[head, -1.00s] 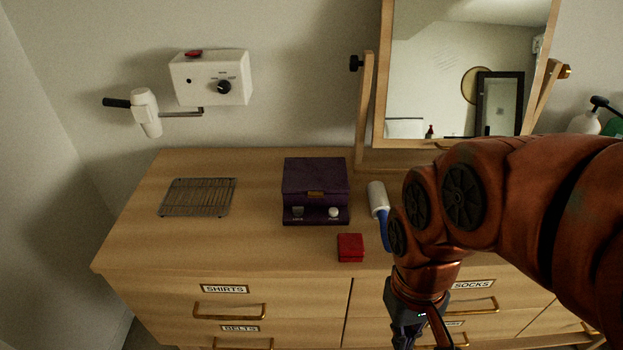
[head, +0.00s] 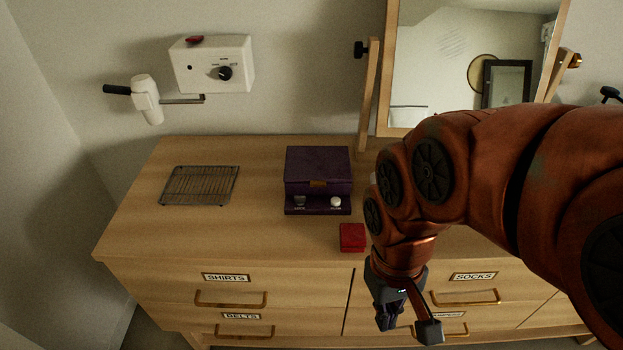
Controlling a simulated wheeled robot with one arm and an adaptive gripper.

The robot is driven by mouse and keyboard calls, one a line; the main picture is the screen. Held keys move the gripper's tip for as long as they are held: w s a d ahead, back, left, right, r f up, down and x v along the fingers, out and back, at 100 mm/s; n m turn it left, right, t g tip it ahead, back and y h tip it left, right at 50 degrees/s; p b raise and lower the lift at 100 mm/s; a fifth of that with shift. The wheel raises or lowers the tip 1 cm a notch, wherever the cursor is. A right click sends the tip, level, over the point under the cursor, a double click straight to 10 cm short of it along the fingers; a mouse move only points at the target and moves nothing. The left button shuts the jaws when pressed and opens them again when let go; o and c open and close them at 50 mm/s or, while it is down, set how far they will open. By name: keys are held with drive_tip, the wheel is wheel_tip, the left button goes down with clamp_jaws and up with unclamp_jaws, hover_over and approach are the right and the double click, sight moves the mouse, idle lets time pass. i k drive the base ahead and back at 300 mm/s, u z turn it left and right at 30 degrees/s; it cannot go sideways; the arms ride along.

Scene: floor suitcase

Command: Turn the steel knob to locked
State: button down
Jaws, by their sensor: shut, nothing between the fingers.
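The purple box (head: 318,170) sits closed on the dresser top, with a brass-coloured clasp on its front. Its low front ledge carries two small knobs. The left one is a dull grey steel-looking knob (head: 299,201); the right one is a pale, whitish knob (head: 336,202). Small labels lie below them, too small to read, so I cannot tell the steel knob's setting. My gripper (head: 408,325) is shut and empty. It points down in front of the dresser drawers, to the right of and nearer than the box, touching neither knob.
A small red box (head: 352,237) lies between the purple box and my arm. A wire rack (head: 200,186) lies at left on the dresser (head: 260,237). A white wall unit with a black knob (head: 225,74), a hair dryer (head: 146,97) and a mirror (head: 440,60) are behind.

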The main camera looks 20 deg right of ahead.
sight(299, 200)
drive_tip(key=z, duration=1.45)
drive_tip(key=k, duration=0.9)
drive_tip(key=u, duration=1.85)
drive_tip(key=i, duration=0.5)
drive_tip(key=z, duration=0.15)
